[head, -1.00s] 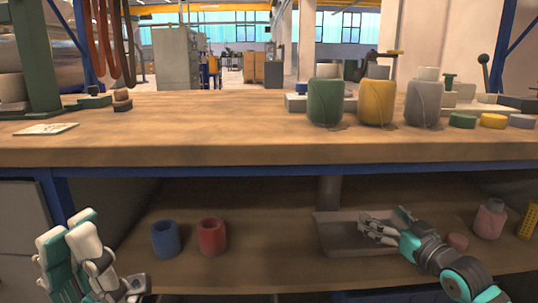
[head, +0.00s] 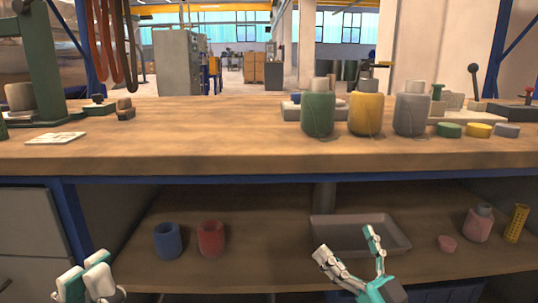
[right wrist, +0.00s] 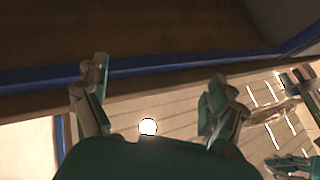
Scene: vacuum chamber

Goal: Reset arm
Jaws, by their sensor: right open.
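My right gripper (head: 347,243) is at the lower right of the head view, in front of the lower shelf and the grey tray (head: 392,247). Its two fingers are spread with nothing between them. The right wrist view also shows this gripper (right wrist: 158,80) open and empty, with the brown wood and blue frame edge beyond it. My left gripper (head: 88,280) is at the lower left corner of the head view, partly cut off by the picture's bottom edge. Its jaw opening is not clear.
Green (head: 318,115), yellow (head: 366,114) and grey (head: 411,115) jars stand on the workbench (head: 200,150).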

